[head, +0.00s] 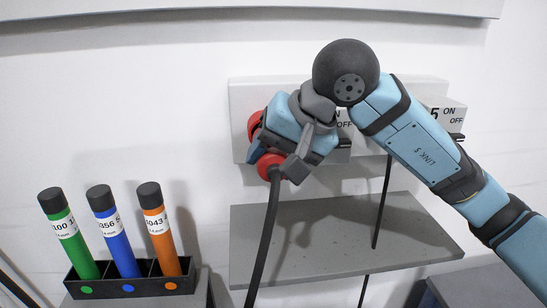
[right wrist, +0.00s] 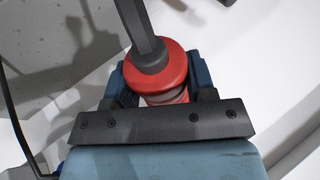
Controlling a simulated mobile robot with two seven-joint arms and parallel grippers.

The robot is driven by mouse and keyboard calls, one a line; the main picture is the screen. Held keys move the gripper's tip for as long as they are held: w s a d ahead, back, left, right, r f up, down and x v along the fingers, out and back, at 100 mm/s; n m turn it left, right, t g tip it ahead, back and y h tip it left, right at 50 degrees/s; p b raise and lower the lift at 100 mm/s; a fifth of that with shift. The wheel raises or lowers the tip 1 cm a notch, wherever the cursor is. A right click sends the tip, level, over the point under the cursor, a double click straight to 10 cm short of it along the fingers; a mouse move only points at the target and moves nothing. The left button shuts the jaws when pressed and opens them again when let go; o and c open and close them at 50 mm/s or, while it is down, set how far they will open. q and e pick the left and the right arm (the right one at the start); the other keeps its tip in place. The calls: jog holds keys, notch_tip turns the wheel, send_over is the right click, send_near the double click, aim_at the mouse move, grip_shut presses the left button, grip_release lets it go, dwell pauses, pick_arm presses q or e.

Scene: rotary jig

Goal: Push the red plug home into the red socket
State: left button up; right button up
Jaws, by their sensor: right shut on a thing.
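The red plug (head: 267,164) shows just below my right gripper (head: 265,146) in the head view. A thick dark cable (head: 268,225) hangs down from it. In the right wrist view the red plug (right wrist: 174,58) sits between the blue fingers of my right gripper (right wrist: 160,82), which is shut on it. A red round part (head: 253,124), probably the red socket, shows at the gripper's left on the wall box; the gripper hides most of it. I cannot tell how far the plug is in the socket. My left gripper is not in view.
The grey wall box (head: 239,100) carries ON/OFF labels, partly behind my right arm. A grey shelf (head: 330,260) juts out below, and a thin dark cable (head: 382,200) hangs in front of it. A black rack (head: 130,290) holds green, blue and orange tubes at the lower left.

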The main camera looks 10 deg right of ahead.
dwell(0.4)
jog(key=shift+b, duration=0.5)
dwell(0.4)
jog(key=shift+b, duration=0.45)
jog(key=shift+w+b, duration=0.4)
jog(key=shift+w, duration=0.75)
jog(key=shift+w+d, duration=0.15)
jog(key=shift+w, duration=0.85)
jog(key=o, duration=0.9)
jog(key=shift+o, duration=1.1)
jog(key=shift+w, duration=0.1)
